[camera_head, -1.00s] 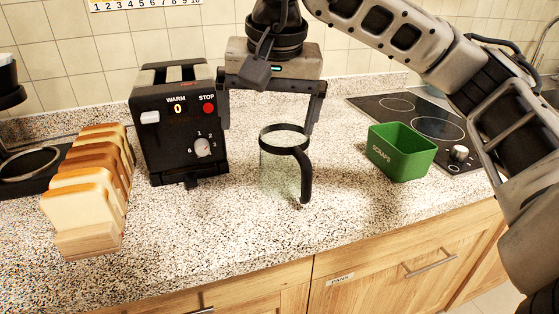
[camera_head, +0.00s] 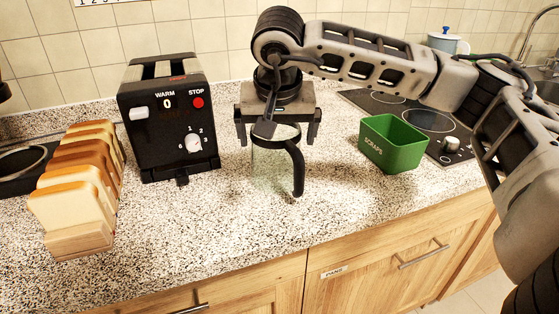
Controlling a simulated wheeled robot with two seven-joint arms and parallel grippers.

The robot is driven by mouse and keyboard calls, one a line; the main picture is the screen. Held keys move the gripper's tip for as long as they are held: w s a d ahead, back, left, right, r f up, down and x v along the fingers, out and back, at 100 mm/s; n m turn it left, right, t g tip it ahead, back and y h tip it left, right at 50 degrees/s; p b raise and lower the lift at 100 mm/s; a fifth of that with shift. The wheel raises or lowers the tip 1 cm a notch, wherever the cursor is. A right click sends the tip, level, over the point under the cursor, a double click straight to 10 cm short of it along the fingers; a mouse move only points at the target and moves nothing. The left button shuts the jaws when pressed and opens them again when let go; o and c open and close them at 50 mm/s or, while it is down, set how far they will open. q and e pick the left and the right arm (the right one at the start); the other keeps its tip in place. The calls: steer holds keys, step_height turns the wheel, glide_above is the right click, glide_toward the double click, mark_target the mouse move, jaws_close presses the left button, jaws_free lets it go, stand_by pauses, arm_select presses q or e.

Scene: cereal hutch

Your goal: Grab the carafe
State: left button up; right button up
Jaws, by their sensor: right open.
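The carafe (camera_head: 269,172) is a clear glass jug with a dark rim and a black handle on its right side. It stands upright on the speckled counter in the middle of the head view. My right gripper (camera_head: 278,138) is open, with its fingers spread wide on the left and right around the carafe's top. The carafe's rim and handle overlap the gripper's body in the picture. I cannot tell whether either finger touches the glass. My left gripper is not in view.
A black toaster (camera_head: 168,120) stands left of the carafe, and bread slices in a wooden rack (camera_head: 80,242) are farther left. A green scraps bin (camera_head: 392,147) is to the right, by the cooktop (camera_head: 428,121). The counter in front of the carafe is clear.

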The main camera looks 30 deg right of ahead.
steer(key=shift+x, duration=1.9)
steer(key=shift+w+r, duration=0.1)
steer(key=c, duration=1)
steer(key=shift+c, duration=0.2)
steer(key=shift+r, duration=0.1)
